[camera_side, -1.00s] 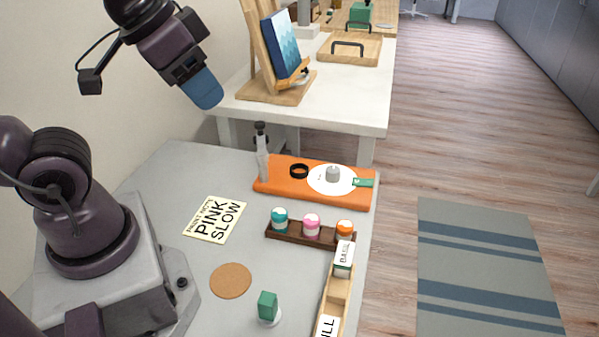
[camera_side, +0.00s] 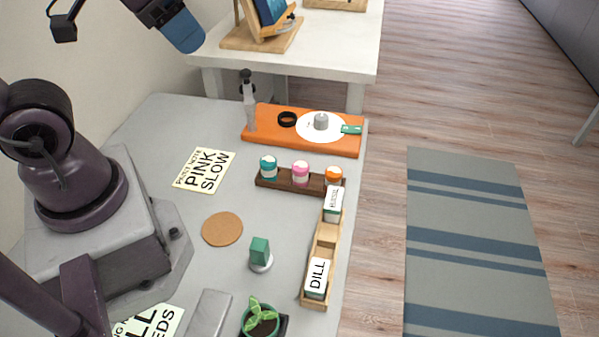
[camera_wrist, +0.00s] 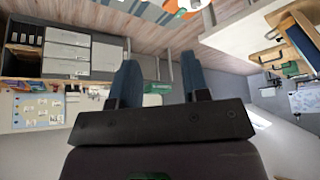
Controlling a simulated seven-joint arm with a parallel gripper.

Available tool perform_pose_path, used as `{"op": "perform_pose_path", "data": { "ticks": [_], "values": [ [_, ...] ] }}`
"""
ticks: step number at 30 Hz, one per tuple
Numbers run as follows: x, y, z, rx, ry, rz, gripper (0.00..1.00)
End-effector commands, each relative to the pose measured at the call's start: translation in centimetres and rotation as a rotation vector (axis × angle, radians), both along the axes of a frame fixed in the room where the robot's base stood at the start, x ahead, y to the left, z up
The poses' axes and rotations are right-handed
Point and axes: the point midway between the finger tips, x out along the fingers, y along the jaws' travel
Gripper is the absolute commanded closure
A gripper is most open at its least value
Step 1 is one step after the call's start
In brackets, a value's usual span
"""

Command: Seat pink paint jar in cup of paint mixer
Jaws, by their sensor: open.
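The pink paint jar (camera_side: 300,173) stands upright in the dark wooden rack (camera_side: 265,183), between a teal jar (camera_side: 268,168) and an orange jar (camera_side: 333,177). The paint mixer (camera_side: 262,141) is an orange base behind the rack. It carries a black ring (camera_side: 288,119), a white disc (camera_side: 309,132) with a grey knob, and a green tab (camera_side: 351,129). My gripper (camera_side: 187,38) is raised at the top left, well above the table and away from the jars. In the wrist view its blue fingers (camera_wrist: 158,85) are apart with nothing between them.
A note reading "PINK SLOW" (camera_side: 204,170) lies left of the rack. A cork coaster (camera_side: 222,229), a green block on a round base (camera_side: 260,253), a wooden seed-packet tray (camera_side: 325,238) and a potted seedling (camera_side: 261,318) are nearer.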

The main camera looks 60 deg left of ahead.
Motion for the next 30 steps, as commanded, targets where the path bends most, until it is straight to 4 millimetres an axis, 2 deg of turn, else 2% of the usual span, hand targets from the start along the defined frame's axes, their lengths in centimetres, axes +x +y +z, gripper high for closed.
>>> {"op": "perform_pose_path", "data": {
  "ticks": [6,8,9,10,19,25,30],
  "values": [
    [0.0,0.0,0.0,0.000,0.000,0.000,0.57],
    [0.0,0.0,0.0,0.000,0.000,0.000,0.46],
    [0.0,0.0,0.0,0.000,0.000,0.000,0.37],
    [0.0,0.0,0.0,0.000,0.000,0.000,0.34],
    [0.1,0.1,-0.3,0.000,0.014,0.002,0.34],
    [1.6,0.1,-3.0,0.010,0.171,0.003,0.34],
    [5.0,0.0,-6.2,0.066,0.329,-0.125,0.34]
  ]
}}
